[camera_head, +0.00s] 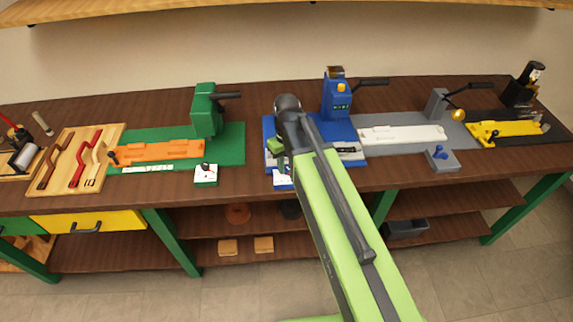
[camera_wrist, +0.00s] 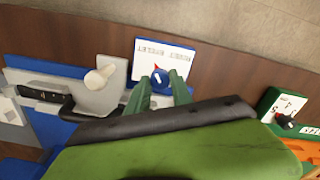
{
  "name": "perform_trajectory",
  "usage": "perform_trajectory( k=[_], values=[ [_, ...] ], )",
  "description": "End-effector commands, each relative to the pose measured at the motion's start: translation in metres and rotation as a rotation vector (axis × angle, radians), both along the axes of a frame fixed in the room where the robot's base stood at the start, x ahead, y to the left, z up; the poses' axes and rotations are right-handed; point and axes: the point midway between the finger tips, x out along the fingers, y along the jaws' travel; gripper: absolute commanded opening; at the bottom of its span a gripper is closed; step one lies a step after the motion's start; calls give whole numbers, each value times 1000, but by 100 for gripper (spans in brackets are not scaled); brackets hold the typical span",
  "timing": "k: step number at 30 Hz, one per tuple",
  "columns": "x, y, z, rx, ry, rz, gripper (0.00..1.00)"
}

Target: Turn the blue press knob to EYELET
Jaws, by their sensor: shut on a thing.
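The blue press knob (camera_wrist: 160,77) is in the wrist view, on a white label plate (camera_wrist: 178,58) with upside-down lettering that is hard to read. A red mark shows at the knob's upper edge, toward the lettering; I cannot tell exactly which word it points at. My gripper (camera_wrist: 163,82) has its two green fingers on either side of the knob and is shut on it. In the head view my gripper (camera_head: 277,160) is over the front left of the blue press (camera_head: 338,98); the knob is hidden there and part of the white plate (camera_head: 283,182) shows.
A green press (camera_head: 206,112) with its own small dial box (camera_head: 206,174) stands to the left. A grey station (camera_head: 440,105) and a yellow fixture (camera_head: 508,131) are to the right. A tool board (camera_head: 92,140) lies at the far left. Bare wood runs along the bench front.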

Motion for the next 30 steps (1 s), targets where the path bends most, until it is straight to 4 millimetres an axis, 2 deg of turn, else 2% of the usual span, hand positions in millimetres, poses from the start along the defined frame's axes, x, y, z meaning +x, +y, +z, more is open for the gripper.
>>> perform_trajectory(
  k=[16,17,21,30],
  values=[
    [-1,1,0,1,2,22,0],
    [-1,1,0,1,2,22,31],
    [0,0,0,0,1,22,48],
    [0,0,1,1,0,21,48]
  ],
)
